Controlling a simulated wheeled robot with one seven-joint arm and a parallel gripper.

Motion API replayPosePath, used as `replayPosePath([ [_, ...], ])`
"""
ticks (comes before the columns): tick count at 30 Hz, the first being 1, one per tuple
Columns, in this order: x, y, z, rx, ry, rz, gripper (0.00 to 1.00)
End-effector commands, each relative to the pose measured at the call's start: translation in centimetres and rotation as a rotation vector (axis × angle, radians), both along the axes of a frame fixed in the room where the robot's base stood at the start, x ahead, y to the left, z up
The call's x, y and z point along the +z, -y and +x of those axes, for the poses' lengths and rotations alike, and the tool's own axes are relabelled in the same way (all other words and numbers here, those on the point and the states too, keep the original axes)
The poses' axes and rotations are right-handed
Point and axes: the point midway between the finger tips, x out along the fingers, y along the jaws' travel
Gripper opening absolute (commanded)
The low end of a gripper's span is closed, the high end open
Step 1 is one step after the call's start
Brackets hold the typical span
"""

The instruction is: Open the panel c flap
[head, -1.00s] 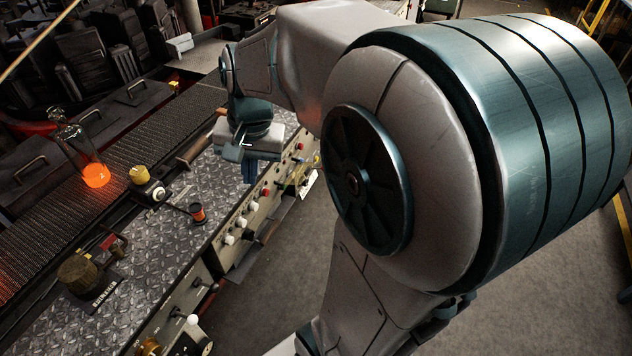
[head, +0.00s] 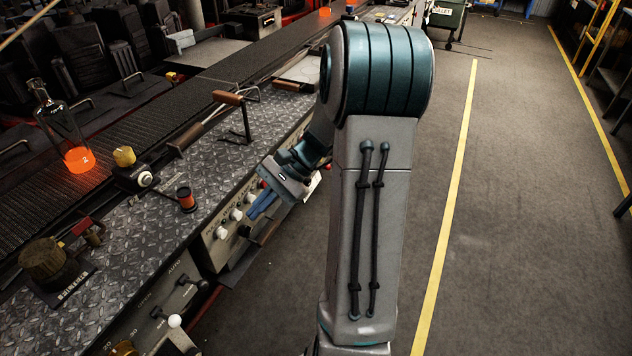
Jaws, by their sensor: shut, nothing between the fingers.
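Control panels run along the front of the machine bench. The nearest one to my gripper (head: 261,206) is a pale panel (head: 228,228) with several white knobs. I cannot read a panel c label or pick out its flap for certain. A dark ledge-like plate (head: 243,257) juts out low under the knobbed panel, and I cannot tell whether it is a flap. My gripper is shut and empty, its blue fingers pointing down and left just in front of the knobbed panel. The gripper hides part of that panel's right side. Whether the fingers touch the panel is unclear.
A glowing bottle (head: 66,130) stands on the conveyor behind. Small levers (head: 172,310) stick out at the near panel. The floor (head: 510,220) at right is clear.

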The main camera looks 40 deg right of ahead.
Motion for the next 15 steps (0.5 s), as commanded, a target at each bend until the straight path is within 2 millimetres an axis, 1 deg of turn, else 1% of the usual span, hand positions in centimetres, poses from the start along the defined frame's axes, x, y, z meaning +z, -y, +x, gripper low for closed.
replayPosePath([
  [1,-2.2,1.4,0.8,-0.067,-0.021,0.075,0.00],
  [5,-5.1,4.8,2.8,-0.223,-0.049,0.261,0.00],
  [8,-7.2,7.9,4.0,-0.344,-0.054,0.410,0.00],
  [11,-9.5,11.5,4.8,-0.465,-0.048,0.562,0.00],
  [12,-10.4,13.1,5.0,-0.512,-0.040,0.624,0.00],
  [14,-11.8,15.5,5.1,-0.583,-0.027,0.717,0.00],
  [15,-12.8,17.2,5.1,-0.630,-0.014,0.779,0.00],
])
